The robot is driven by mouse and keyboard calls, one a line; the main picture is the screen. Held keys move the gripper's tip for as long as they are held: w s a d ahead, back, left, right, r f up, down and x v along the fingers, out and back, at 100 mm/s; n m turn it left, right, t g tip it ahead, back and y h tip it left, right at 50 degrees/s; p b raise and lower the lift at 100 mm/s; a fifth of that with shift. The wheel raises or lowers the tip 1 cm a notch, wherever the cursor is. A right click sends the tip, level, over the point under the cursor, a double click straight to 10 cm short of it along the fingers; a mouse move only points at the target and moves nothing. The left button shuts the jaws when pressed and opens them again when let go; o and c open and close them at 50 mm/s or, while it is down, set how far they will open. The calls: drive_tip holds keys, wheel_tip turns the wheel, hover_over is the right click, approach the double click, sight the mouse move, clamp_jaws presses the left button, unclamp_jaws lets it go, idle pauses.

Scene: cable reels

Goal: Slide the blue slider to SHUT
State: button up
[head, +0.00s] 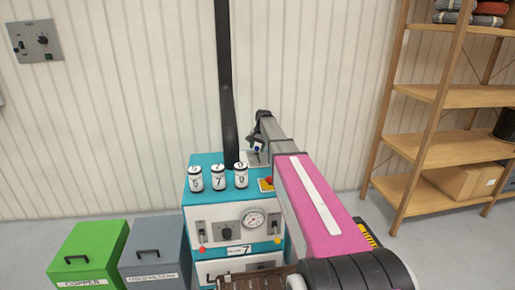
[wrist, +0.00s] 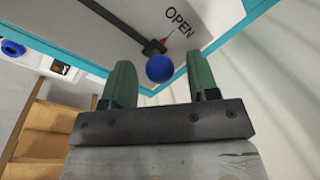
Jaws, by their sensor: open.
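The blue slider knob (wrist: 159,69) is a round ball on a dark stem in the wrist view. It sits at one end of a dark slot (wrist: 122,22), beside a red pointer and the word OPEN (wrist: 180,21). SHUT is not visible. My gripper (wrist: 163,75) is open, and its two green fingers show on either side of the knob, apart from it in the picture. Whether the knob is at fingertip depth I cannot tell. In the head view my gripper (head: 258,145) is over the back right of the teal machine (head: 205,165), with a small blue spot by it.
White numbered canisters (head: 218,178) stand on the machine top left of my arm, near a dark upright pipe (head: 227,80). A red button (head: 268,182) is close to my arm. Green (head: 88,250) and grey (head: 152,245) bins are at left, wooden shelves (head: 440,150) at right.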

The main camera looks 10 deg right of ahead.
clamp_jaws()
drive_tip(key=s, duration=0.8)
drive_tip(key=shift+s, duration=0.3)
unclamp_jaws()
drive_tip(key=shift+r, duration=0.1)
wheel_tip(320, 180, up, 10)
drive_tip(key=s+d, duration=0.1)
drive_tip(key=shift+d+r, duration=0.2)
drive_tip(key=shift+d, duration=0.15)
drive_tip(key=shift+s, duration=0.15)
